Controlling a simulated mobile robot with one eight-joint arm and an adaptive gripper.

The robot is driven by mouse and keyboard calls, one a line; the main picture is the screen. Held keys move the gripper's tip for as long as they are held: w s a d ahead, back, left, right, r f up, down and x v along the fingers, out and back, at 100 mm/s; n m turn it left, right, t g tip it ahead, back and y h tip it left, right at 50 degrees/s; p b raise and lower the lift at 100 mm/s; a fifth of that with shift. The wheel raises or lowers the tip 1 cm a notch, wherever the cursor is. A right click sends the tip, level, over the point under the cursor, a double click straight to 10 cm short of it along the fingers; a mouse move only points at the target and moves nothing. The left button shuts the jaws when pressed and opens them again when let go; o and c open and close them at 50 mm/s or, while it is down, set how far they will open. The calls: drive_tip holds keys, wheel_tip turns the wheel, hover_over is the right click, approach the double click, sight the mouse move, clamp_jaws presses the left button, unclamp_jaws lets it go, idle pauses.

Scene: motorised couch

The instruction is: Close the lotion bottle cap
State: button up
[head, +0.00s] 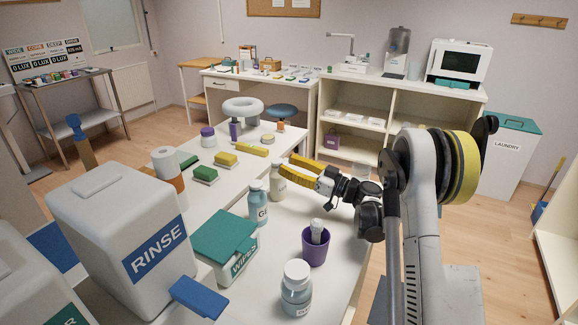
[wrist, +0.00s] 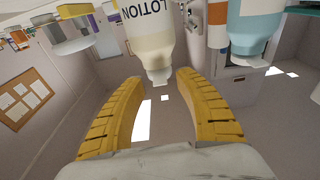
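The lotion bottle (head: 277,190) is cream-coloured and stands upright on the white table, beside a blue bottle (head: 258,205). In the wrist view the lotion bottle (wrist: 150,38) hangs from the top of the picture, with its pale cap (wrist: 159,75) pointing down. I cannot tell whether the cap's lid is open. My gripper (head: 287,167) has yellow fingers, spread apart, reaching in from the right at the height of the bottle's top. In the wrist view my gripper (wrist: 159,77) is open, the cap showing between its fingertips; contact is not visible.
A purple cup (head: 315,250), a white-capped bottle (head: 296,290) and a green-lidded wipes box (head: 225,245) stand nearer on the table. A large rinse container (head: 120,235) is at left. Sponges (head: 226,159) lie farther back. The tabletop between the lotion bottle and cup is clear.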

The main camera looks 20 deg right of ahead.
drive_tip(key=v, duration=1.2)
